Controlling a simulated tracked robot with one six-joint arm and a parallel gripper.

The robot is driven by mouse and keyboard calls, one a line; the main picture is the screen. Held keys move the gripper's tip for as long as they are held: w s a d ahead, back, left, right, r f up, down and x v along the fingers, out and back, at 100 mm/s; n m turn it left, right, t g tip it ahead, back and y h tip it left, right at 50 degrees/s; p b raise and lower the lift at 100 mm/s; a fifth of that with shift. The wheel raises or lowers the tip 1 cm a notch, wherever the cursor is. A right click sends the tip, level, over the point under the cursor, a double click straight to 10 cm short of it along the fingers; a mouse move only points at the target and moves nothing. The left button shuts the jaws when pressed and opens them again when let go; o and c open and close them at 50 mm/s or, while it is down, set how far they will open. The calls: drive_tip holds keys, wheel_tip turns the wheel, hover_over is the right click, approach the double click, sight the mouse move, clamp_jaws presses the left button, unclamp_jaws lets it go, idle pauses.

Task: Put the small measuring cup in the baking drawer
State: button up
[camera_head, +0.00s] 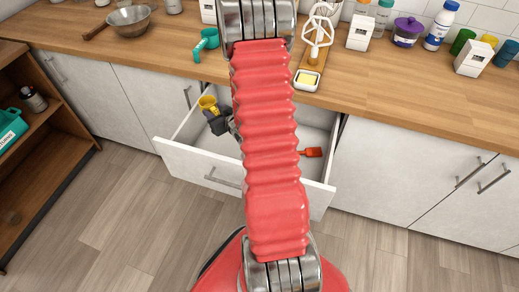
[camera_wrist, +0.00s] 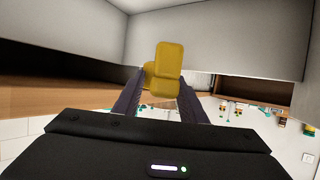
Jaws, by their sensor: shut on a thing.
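A small yellow measuring cup (camera_head: 208,103) is held in my gripper, over or in the left part of an open white drawer (camera_head: 200,167). My gripper (camera_head: 214,116) is dark and partly hidden behind my arm. In the wrist view the yellow cup (camera_wrist: 168,70) sits between the two fingers of my gripper (camera_wrist: 160,98), which are shut on it. I cannot tell whether the cup touches the drawer. My arm hides the middle of the drawer.
An orange-red utensil (camera_head: 311,152) lies at the drawer's right. A brown shelf (camera_head: 45,130) stands at left.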

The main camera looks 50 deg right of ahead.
drive_tip(key=s+d+f+n+y, duration=0.2)
drive_tip(key=s+d+f, duration=0.1)
drive_tip(key=s+f, duration=0.1)
drive_tip(key=shift+s+f+t+y, duration=0.3)
drive_tip(key=shift+s+y, duration=0.1)
drive_tip(key=shift+s, duration=0.35)
drive_tip(key=shift+f, duration=0.15)
drive_tip(key=shift+f, duration=2.75)
drive_tip(key=shift+f, duration=2.1)
